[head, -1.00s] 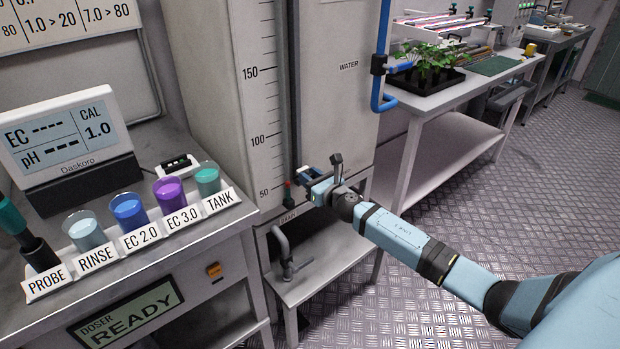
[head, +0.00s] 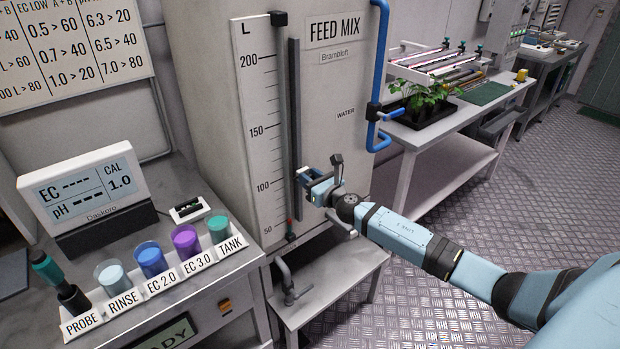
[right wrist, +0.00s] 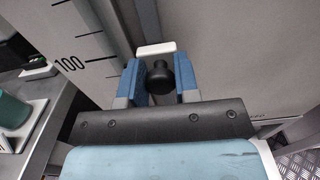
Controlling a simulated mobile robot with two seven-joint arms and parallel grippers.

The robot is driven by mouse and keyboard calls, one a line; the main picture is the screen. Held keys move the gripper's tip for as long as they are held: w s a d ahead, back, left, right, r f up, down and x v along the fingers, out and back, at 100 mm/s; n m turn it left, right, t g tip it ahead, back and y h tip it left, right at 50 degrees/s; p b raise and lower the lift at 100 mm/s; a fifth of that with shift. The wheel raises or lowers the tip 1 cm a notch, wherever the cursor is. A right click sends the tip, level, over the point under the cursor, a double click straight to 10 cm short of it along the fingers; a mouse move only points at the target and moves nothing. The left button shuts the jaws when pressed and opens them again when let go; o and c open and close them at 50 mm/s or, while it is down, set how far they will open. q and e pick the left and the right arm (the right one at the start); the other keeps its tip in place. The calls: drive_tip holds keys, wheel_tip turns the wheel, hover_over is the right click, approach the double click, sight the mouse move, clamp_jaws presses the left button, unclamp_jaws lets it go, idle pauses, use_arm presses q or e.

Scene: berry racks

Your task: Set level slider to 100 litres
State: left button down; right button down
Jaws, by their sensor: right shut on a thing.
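The level slider is a white block (right wrist: 157,48) with a black knob (right wrist: 158,76) on the tall grey feed mix tank. My right gripper (right wrist: 160,85) is shut on the knob, one blue finger on each side. In the head view the right gripper (head: 311,181) is at the dark vertical rail (head: 294,110) and hides most of the slider. The litre scale (head: 255,130) runs left of the rail. The slider stands roughly level with the 100 mark (right wrist: 70,64). My left gripper is not in view.
A tap (head: 286,280) and low bench (head: 335,285) are below. A blue water pipe (head: 377,70) is right of the rail. Labelled cups (head: 150,262) and a meter (head: 88,195) stand at left.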

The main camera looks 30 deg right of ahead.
drive_tip(key=c, duration=0.9)
unclamp_jaws()
drive_tip(key=shift+o, duration=0.2)
drive_tip(key=s+d, duration=0.1)
drive_tip(key=s, duration=1.2)
drive_tip(key=shift+s+b, duration=0.4)
drive_tip(key=shift+b, duration=0.05)
